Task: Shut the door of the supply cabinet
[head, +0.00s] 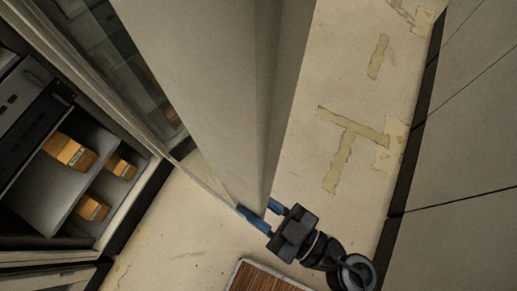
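The supply cabinet (150,160) stands at the left, tilted in the head view, and its interior is exposed. A tall grey panel, which looks like its door (215,75), stands swung out across the middle of the view. My gripper (262,208) is at the lower end of this door. Its two blue fingers are spread apart, one on either side of the door's edge. I cannot tell whether they touch it. The door's hinges are not clear.
Orange boxes (70,151) sit on the cabinet's shelves. A grey panelled wall (465,130) with a dark base runs along the right. Pale floor (300,160) with worn tape marks lies clear between door and wall. A brown wood-grained surface (262,280) is at the bottom.

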